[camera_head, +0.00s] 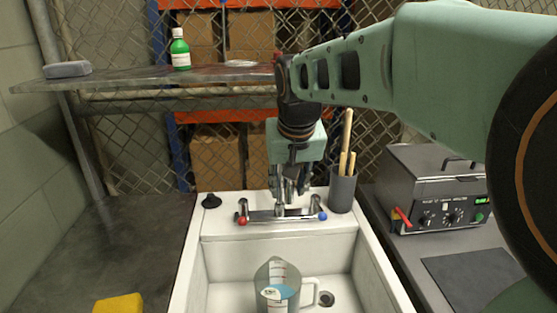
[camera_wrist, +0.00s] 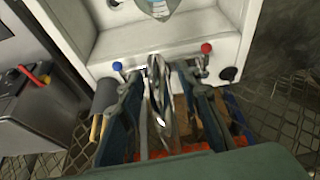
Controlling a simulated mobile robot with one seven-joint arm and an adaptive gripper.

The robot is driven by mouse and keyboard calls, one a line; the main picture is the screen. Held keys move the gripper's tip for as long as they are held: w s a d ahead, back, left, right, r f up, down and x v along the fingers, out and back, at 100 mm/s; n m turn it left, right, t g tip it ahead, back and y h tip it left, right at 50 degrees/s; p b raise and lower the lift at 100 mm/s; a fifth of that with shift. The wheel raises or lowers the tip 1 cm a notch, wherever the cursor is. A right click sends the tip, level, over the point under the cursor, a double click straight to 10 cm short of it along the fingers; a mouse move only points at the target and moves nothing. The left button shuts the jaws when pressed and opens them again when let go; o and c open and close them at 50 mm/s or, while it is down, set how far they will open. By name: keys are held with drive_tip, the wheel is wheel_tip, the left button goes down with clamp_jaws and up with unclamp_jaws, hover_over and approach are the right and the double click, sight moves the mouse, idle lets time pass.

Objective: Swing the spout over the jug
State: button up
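The clear jug (camera_head: 277,290) with a handle and some blue content stands upright in the white sink (camera_head: 222,257). The chrome tap (camera_head: 265,215) has a red-marked handle at left and a blue-marked one at right. Its spout (camera_wrist: 158,98) rises between my fingers in the wrist view. My gripper (camera_head: 290,197) points down over the tap, and it also shows in the wrist view (camera_wrist: 163,105). The fingers are apart, one on each side of the spout, with visible gaps. The head view mostly hides the spout.
A dark cup with wooden sticks (camera_head: 342,192) stands close right of my gripper. A metal bath (camera_head: 435,190) is farther right. A shelf (camera_head: 150,76) with a green bottle (camera_head: 180,50) hangs behind. A yellow sponge (camera_head: 118,304) lies at lower left.

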wheel_tip(320, 180, up, 10)
idle(0.7)
